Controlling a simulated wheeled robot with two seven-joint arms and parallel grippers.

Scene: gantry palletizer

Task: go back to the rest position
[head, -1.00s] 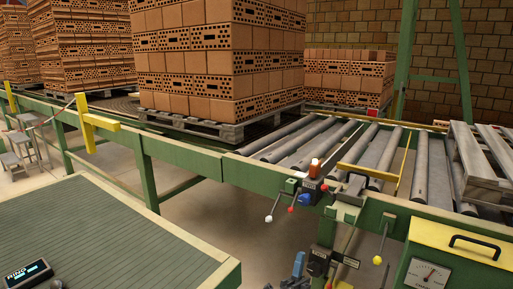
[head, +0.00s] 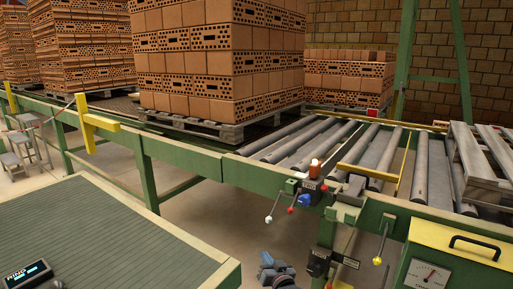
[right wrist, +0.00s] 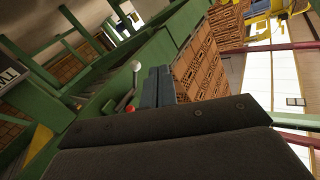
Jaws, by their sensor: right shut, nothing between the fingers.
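My right gripper (head: 268,262) shows low in the middle of the head view, in front of the green conveyor frame and over the floor. It is dark grey-blue and partly cut off by the bottom edge. In the right wrist view its fingers (right wrist: 158,87) are together, with nothing between them. It is apart from the levers on the frame in the head view. My left gripper is not in view.
Levers with coloured knobs (head: 291,211) stick out from the green frame (head: 182,164). A yellow-topped gauge box (head: 458,243) stands at the right. A ribbed green table (head: 105,235) fills the lower left. A pallet of bricks (head: 215,65) stands behind the frame.

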